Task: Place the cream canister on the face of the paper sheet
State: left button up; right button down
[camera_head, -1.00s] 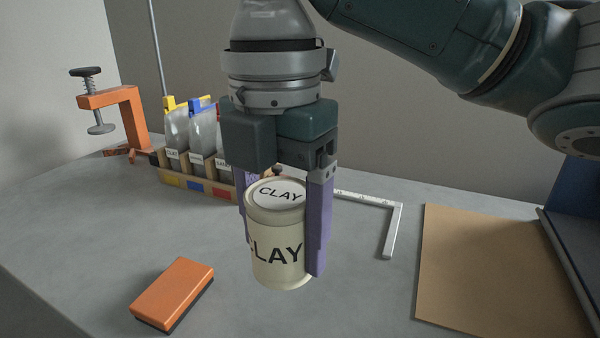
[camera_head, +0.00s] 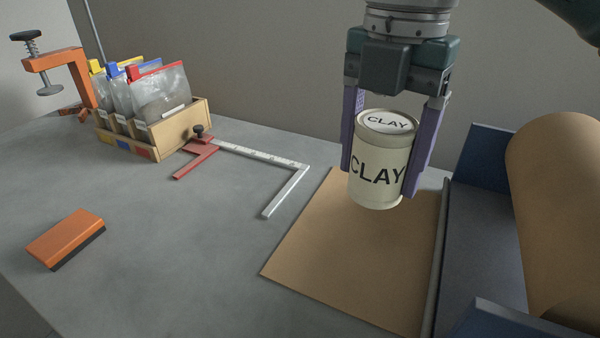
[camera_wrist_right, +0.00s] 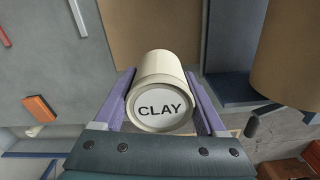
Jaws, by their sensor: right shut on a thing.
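The cream canister (camera_head: 379,178), labelled CLAY on its lid and side, is upright between the purple fingers of my right gripper (camera_head: 396,150). That gripper is shut on it. In the right wrist view the canister (camera_wrist_right: 160,100) sits between both fingers, lid toward the camera. The brown paper sheet (camera_head: 345,265) lies flat on the bench, and the canister appears above its far part. The gap between canister base and sheet is hard to judge. My left gripper is not in view.
A large brown paper roll (camera_head: 560,210) in a blue holder (camera_head: 485,155) stands right of the sheet. A wooden rack (camera_head: 165,135) of bags, an orange clamp (camera_head: 55,62) and an orange block (camera_head: 66,238) are farther left.

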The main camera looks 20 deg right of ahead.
aim_at(376, 183)
notch_tip(376, 183, down, 11)
jog(key=shift+b, duration=0.95)
jog(key=shift+f+b, duration=0.55)
jog(key=shift+f, duration=1.55)
grip_release()
jog(key=shift+f, duration=0.15)
notch_tip(376, 183, up, 11)
jog(key=p, duration=0.2)
jog(key=shift+p, duration=0.4)
jog(key=shift+r, duration=0.7)
